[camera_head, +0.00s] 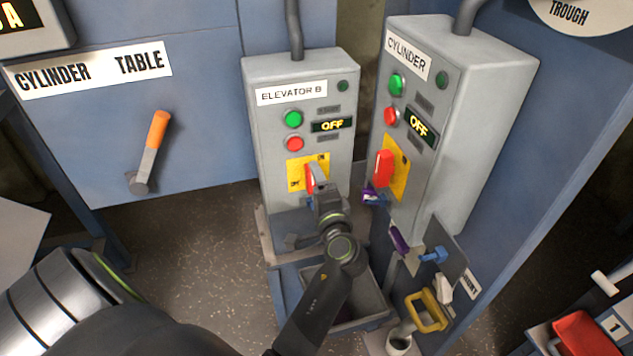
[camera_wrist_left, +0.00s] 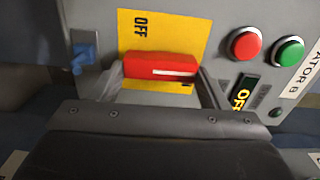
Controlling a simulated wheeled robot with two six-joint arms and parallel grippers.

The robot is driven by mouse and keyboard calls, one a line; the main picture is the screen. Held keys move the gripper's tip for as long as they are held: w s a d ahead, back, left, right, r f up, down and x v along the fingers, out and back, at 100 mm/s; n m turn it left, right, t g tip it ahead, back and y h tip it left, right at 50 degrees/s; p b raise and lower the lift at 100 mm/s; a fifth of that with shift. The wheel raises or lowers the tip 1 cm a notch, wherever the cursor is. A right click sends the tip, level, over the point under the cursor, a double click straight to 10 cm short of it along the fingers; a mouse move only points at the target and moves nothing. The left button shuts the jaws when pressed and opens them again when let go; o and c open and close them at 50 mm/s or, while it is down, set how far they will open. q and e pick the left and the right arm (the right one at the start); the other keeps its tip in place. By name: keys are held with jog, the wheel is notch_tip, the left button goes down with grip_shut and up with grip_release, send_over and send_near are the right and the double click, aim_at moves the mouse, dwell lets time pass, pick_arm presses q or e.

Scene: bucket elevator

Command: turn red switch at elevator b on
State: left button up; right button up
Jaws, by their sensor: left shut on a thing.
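The grey Elevator B box (camera_head: 270,130) stands in the middle of the head view, with a lit display (camera_head: 332,124) reading OFF. Its red switch (camera_head: 309,178) sits on a yellow plate (camera_head: 294,171). In the head view my left gripper (camera_head: 318,190) is at this switch and partly covers it. In the left wrist view the red handle (camera_wrist_left: 160,66) lies between the two fingers of my left gripper (camera_wrist_left: 163,80), which is shut on it. The plate's printed OFF shows beside the handle. My right gripper is not in view.
The Cylinder box (camera_head: 465,100) with its own red switch (camera_head: 383,168) stands close on the right. Green and red buttons (camera_head: 293,119) sit above the Elevator B switch. A small blue thing (camera_wrist_left: 85,55) is below the switch. An orange-handled lever (camera_head: 157,130) is on the left panel.

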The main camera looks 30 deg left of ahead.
pick_arm(q)
jog(key=shift+m, duration=0.3)
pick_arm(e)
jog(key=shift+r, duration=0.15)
pick_arm(q)
jog(key=o, duration=1)
